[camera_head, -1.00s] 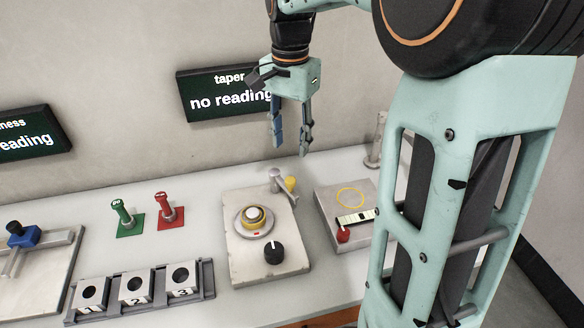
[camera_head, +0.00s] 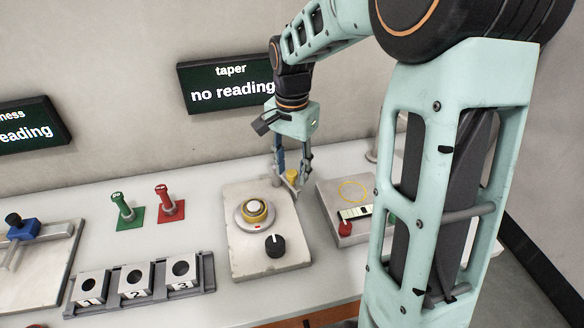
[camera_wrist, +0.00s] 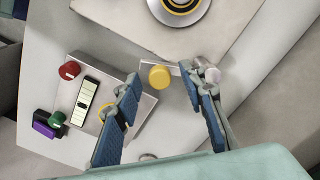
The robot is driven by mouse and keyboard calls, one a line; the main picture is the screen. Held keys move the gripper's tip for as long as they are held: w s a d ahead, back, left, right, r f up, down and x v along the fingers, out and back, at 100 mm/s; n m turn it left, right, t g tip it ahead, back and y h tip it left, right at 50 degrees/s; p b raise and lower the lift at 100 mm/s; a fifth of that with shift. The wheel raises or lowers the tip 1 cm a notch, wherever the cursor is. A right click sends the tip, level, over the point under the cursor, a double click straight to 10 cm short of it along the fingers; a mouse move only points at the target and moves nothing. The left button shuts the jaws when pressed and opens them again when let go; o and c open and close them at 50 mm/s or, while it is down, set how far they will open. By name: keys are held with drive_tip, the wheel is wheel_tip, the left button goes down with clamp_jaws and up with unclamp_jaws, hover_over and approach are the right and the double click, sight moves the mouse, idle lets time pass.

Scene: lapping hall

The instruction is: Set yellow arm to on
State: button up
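The yellow arm is a short lever with a yellow knob (camera_head: 291,177) at the back right corner of the plate that carries the round dial. The yellow knob also shows in the wrist view (camera_wrist: 160,77), between my fingertips in the picture. My gripper (camera_head: 290,183) is open, pointing down at the lever, one finger on each side of the knob. In the wrist view, the right fingertip overlaps the grey pivot end (camera_wrist: 208,73). I cannot tell whether it touches.
The plate (camera_head: 240,196) holds a yellow-ringed dial (camera_head: 256,212) and a black knob (camera_head: 275,245). Right of it, a grey block (camera_head: 330,200) carries a red knob (camera_head: 345,228) and a vial strip. Green (camera_head: 123,206) and red (camera_head: 165,199) levers stand left.

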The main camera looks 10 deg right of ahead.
clamp_jaws()
drive_tip(key=shift+a, duration=0.1)
idle(0.4)
drive_tip(key=a+m, duration=0.6)
drive_tip(key=m, duration=0.5)
drive_tip(key=shift+w+a, duration=0.35)
drive_tip(key=shift+w, duration=0.1)
